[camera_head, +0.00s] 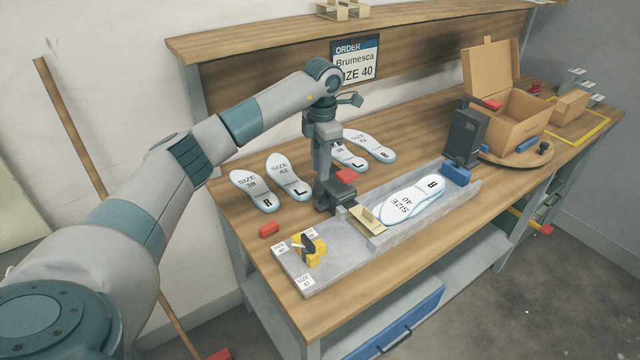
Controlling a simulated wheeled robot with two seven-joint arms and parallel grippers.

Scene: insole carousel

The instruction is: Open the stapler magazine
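My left arm comes in from the left, and my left gripper (332,192) points down at the middle of the bench, at the left end of the grey tray's raised channel. A dark block with a red top (346,176) is right beside its fingers; I cannot tell whether they touch it or how far they are open. No stapler magazine is clearly recognisable. A dark upright device (465,135) with a blue block (457,174) at its foot stands at the tray's right end; I cannot tell whether it is the stapler. My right gripper is not in view.
A white insole (415,198) lies in the grey tray (330,275), beside a tan block (368,219). A yellow-black piece (310,250) sits at the left end. Several insoles (255,190) lie behind. A red block (269,230) lies left. An open cardboard box (518,118) stands right.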

